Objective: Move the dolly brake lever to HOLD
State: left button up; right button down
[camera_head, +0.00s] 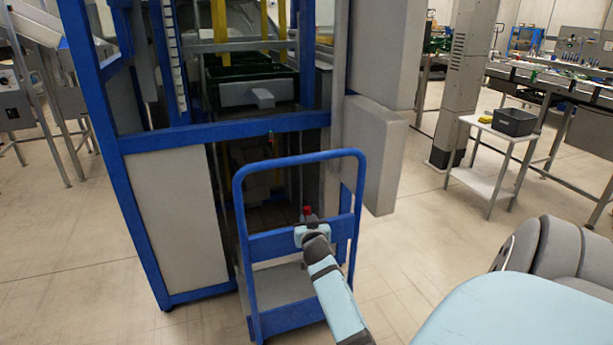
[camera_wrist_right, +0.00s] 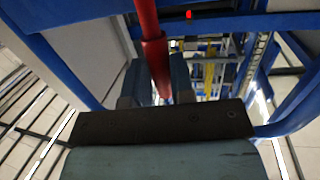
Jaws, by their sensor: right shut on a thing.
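The dolly (camera_head: 243,245) has a blue tubular frame with a grey deck and stands in front of the blue machine frame. A red brake lever shows at its crossbar, with its tip (camera_head: 307,210) just above my right gripper (camera_head: 308,227). In the right wrist view the red lever (camera_wrist_right: 151,45) runs down between the two fingers of my right gripper (camera_wrist_right: 155,85), which is shut on it. The lever's lower end and any HOLD marking are hidden or too small to read. My left gripper is not in view.
The blue machine frame (camera_head: 220,132) with grey panels stands right behind the dolly. A dark green crate (camera_head: 250,78) sits inside it. A white side table (camera_head: 490,150) with a dark bin (camera_head: 515,121) stands at the right. The floor left and right of the dolly is clear.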

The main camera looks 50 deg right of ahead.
jog(key=shift+r, duration=0.15)
jog(key=c, duration=1)
grip_release()
jog(key=shift+d, duration=0.1)
jog(key=shift+o, duration=0.2)
